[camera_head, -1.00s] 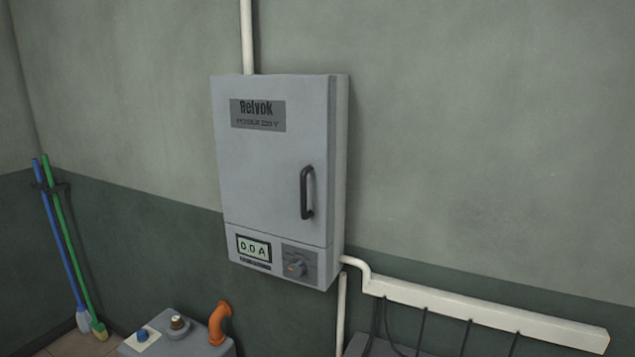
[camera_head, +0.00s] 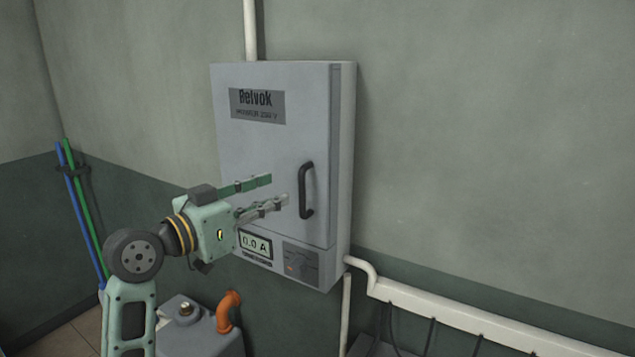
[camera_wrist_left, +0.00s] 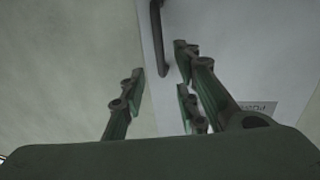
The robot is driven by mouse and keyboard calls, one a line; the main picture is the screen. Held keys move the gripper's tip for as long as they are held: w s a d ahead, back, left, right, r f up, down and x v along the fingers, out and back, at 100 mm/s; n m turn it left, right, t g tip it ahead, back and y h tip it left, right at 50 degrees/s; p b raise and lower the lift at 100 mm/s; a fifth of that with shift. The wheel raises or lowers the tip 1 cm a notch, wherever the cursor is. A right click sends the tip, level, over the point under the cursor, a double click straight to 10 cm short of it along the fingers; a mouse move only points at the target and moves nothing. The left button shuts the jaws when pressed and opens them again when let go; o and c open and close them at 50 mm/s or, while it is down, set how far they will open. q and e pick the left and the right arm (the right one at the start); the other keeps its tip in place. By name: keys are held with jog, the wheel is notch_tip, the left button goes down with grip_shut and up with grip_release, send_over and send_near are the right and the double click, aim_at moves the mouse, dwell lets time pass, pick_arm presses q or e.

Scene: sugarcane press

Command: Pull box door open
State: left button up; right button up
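The grey wall box (camera_head: 338,215) hangs on the wall, and its door (camera_head: 265,145) looks shut. The black vertical door handle (camera_head: 306,190) is at the door's right side. My left gripper (camera_head: 278,191) is in front of the door, just left of the handle, with its fingers apart and nothing between them. In the left wrist view the handle (camera_wrist_left: 158,40) shows beyond the open fingers (camera_wrist_left: 160,75), apart from them. My right gripper is in neither view.
Below the door are a display (camera_head: 255,245) and a knob panel (camera_head: 300,262). A machine with an orange pipe (camera_head: 228,310) stands below left. A white conduit (camera_head: 450,305) runs along the wall at lower right. The wall right of the box is clear.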

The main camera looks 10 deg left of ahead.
aim_at(300, 185)
pick_arm(q)
jog(key=p+x, duration=0.1)
jog(key=x, duration=0.1)
jog(key=p+x, duration=0.1)
jog(key=x, duration=0.1)
jog(key=p+x, duration=0.1)
jog(key=x, duration=0.1)
jog(key=shift+w+d+r, duration=0.2)
jog(key=shift+r, duration=0.05)
jog(key=shift+w+d+f, duration=0.1)
jog(key=shift+w+d, duration=0.1)
jog(key=shift+w, duration=0.15)
jog(key=shift+f, duration=0.1)
grip_shut()
